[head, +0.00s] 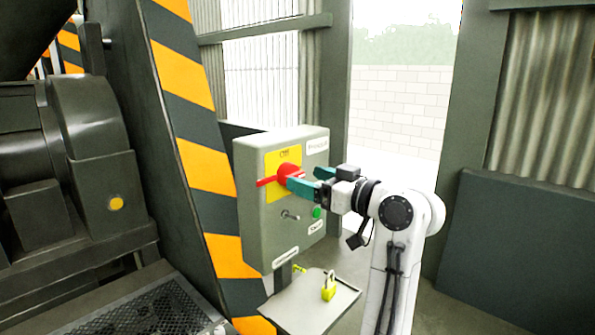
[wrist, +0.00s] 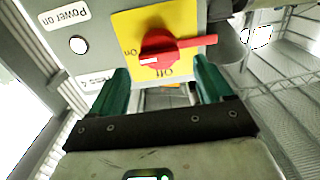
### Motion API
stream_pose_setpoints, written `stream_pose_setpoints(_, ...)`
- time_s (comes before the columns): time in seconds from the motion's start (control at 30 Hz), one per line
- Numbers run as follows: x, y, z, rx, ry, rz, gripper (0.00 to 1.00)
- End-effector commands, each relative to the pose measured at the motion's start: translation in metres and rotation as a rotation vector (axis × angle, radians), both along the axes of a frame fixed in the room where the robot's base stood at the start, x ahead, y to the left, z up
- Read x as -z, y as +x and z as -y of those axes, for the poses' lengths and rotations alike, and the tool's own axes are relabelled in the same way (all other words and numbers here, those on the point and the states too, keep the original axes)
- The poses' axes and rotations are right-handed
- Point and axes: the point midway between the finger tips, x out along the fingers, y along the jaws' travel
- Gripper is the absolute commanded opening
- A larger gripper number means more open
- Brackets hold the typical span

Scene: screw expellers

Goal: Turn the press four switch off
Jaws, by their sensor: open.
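The press four switch is a red rotary handle (head: 288,171) on a yellow plate (head: 271,192), on the front of a grey control box (head: 252,225). In the wrist view the picture is turned over. There the handle (wrist: 185,46) lies level, its long arm to the right and its white mark toward "On"; "Off" is a quarter turn away. A "Press 4" label (wrist: 95,81) is partly hidden by a finger. My gripper (head: 303,180) has teal fingers, open, close in front of the handle. In the wrist view the gripper (wrist: 161,78) shows nothing between its fingers; contact cannot be told.
The box also carries a small toggle (head: 290,215) and a green button (head: 317,212). Below it, a tray (head: 290,312) holds a yellow padlock (head: 329,286). A striped post (head: 190,125) and dark machinery (head: 95,150) stand left. Free room lies behind the arm, by the doorway.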

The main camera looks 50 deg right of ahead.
Motion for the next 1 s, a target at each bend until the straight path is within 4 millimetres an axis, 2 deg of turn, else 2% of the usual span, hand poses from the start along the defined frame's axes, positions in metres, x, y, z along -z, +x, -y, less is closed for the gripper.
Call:
stream_pose_setpoints(0.1, -0.002, 0.020, -0.002, -0.002, 0.002, -0.002, 0.79)
stream_pose_setpoints(0.3, -0.001, 0.038, -0.001, 0.000, 0.001, 0.000, 0.79)
stream_pose_setpoints(0.67, 0.001, 0.042, -0.001, 0.001, 0.000, -0.001, 0.79)
stream_pose_setpoints(1.0, 0.001, 0.042, -0.002, 0.001, 0.001, -0.001, 0.47)
